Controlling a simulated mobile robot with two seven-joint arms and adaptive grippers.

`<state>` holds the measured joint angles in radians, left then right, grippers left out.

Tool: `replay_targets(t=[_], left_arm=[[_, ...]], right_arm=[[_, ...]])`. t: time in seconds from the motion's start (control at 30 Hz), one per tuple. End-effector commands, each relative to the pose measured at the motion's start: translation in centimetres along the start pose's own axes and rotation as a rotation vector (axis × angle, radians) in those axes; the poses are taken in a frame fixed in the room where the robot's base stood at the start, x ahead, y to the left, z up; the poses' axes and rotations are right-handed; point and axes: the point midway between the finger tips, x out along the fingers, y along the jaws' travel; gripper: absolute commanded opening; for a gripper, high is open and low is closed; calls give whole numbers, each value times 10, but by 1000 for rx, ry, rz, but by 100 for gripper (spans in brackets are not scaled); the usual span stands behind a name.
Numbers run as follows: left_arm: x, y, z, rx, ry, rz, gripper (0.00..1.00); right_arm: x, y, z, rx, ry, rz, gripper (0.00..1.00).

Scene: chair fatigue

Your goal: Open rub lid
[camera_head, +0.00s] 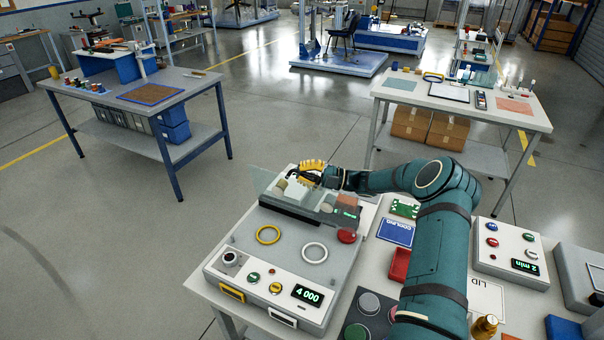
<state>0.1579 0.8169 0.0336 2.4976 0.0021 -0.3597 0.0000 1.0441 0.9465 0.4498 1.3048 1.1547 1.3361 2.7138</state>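The rub machine (237,258) is a light grey box on the near table, with a display reading "4 000", a yellow ring and a white ring on its top. A clear, faintly green panel (262,181), which looks like its lid, shows at the back left of the machine, tilted. My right gripper (304,174), with yellow fingers, is over the back of the machine, close to this panel. Whether its fingers are open or shut, or touch the panel, I cannot tell. My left gripper is not in view.
A red button (347,236) sits at the machine's right side. A red tray (400,265), a blue card (396,231) and a control box (508,251) reading "2 min" crowd the table to the right, around my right arm. Open floor lies left of the machine.

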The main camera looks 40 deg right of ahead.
Motion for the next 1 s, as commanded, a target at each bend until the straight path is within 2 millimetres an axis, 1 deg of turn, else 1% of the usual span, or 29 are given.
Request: replay_targets(t=[0.1, 0.13, 0.17, 0.2, 0.43, 0.53, 0.67, 1.0], left_arm=[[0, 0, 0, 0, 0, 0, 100], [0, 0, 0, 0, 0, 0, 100], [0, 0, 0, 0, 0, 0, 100], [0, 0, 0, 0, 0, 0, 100], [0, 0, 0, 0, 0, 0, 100], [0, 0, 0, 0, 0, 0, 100], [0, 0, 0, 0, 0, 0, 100], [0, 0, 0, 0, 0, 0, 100]], right_arm=[[1, 2, -1, -3, 2, 3, 0], [1, 2, -1, -3, 2, 3, 13], [1, 2, -1, -3, 2, 3, 23], [1, 2, -1, -2, 2, 2, 25], [0, 1, 0, -1, 1, 1, 25], [-6, 1, 0, -1, -1, 1, 25], [-24, 1, 0, -2, -2, 1, 25], [-92, 1, 0, -1, -3, 1, 25]])
